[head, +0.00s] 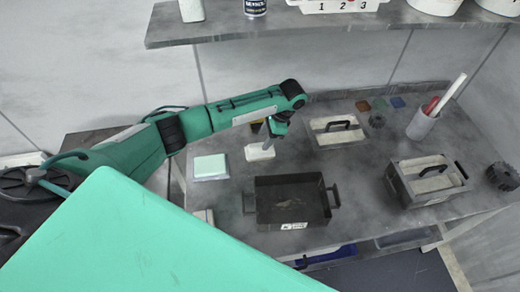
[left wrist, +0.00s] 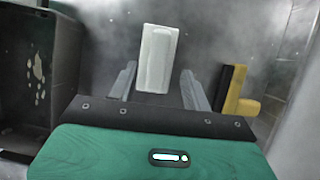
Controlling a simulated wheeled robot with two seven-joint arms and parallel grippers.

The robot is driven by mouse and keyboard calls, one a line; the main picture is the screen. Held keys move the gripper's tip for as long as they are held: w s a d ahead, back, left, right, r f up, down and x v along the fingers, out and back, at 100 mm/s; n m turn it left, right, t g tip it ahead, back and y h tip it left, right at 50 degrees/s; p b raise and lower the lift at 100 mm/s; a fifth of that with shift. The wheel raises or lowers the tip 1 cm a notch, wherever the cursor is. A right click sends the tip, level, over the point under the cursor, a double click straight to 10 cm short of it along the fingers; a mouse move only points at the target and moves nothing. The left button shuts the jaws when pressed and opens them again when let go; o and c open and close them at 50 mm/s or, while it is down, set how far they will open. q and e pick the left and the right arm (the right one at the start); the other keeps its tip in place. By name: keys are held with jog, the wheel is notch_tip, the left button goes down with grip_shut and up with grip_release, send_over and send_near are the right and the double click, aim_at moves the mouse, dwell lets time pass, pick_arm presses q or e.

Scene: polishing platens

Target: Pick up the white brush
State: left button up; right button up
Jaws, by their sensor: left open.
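The white brush (head: 260,152) appears as a pale, rounded block lying on the grey table, behind the black tray. In the left wrist view the white brush (left wrist: 157,58) lies lengthwise ahead of my gripper, between the lines of the two fingers. My left gripper (head: 269,143) points down just above the brush and partly covers it. In the left wrist view the left gripper (left wrist: 160,85) is open, with a finger on each side and nothing clamped. My right gripper is not in view.
A black handled tray (head: 262,218) stands in front of the brush. A pale green-topped block (head: 210,167) lies left. A yellow-and-black object (left wrist: 236,90) is close to the right finger. Handled boxes (head: 425,205) and a cup (head: 421,124) stand right; a shelf (head: 300,24) hangs above.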

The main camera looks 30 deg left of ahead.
aim_at(261, 144)
pick_arm(q)
jog(key=x, duration=0.2)
jog(key=p+x, duration=0.1)
jog(key=shift+s+a+f, duration=0.15)
jog(key=shift+s+f, duration=0.1)
jog(key=shift+s, duration=0.1)
jog(key=shift+s+a+f, duration=0.1)
jog(key=shift+a+f, duration=0.05)
jog(key=shift+f, duration=0.3)
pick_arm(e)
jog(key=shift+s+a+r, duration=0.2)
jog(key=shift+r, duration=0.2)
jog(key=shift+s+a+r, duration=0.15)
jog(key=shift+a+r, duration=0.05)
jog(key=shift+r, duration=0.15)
pick_arm(q)
grip_shut()
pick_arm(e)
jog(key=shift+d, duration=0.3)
